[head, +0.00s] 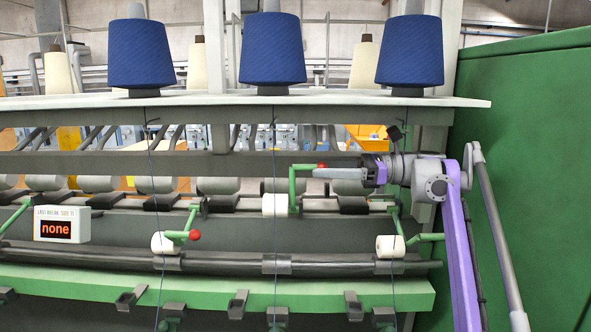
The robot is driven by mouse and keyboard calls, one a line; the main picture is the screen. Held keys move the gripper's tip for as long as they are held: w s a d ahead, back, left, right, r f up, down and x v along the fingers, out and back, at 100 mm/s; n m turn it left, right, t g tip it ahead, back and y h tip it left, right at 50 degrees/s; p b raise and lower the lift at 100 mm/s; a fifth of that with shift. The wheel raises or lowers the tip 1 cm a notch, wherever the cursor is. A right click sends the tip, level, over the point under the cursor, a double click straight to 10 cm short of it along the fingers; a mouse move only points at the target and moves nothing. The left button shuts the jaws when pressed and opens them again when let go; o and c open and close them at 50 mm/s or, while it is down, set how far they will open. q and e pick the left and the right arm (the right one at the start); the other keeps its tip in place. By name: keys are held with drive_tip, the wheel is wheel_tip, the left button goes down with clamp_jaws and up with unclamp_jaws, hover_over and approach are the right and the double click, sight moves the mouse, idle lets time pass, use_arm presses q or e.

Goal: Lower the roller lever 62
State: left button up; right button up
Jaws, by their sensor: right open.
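The left lever (176,235) and right lever (424,238) sit lower. My right gripper (318,173) is open, its fingers pointing left at the middle lever's knob and partly covering it. I cannot tell whether they touch. My left gripper is out of view.
Blue yarn cones (272,50) stand on the top shelf, with thin threads hanging down in front. A small display box (62,224) at left reads "none". A green wall-like cabinet (530,160) closes off the right side. A green rail (90,283) runs along the bottom.

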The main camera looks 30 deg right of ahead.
sight(296, 168)
drive_tip(key=x, duration=0.6)
drive_tip(key=shift+w+a, duration=0.2)
drive_tip(key=shift+w, duration=0.05)
clamp_jaws()
idle(1.2)
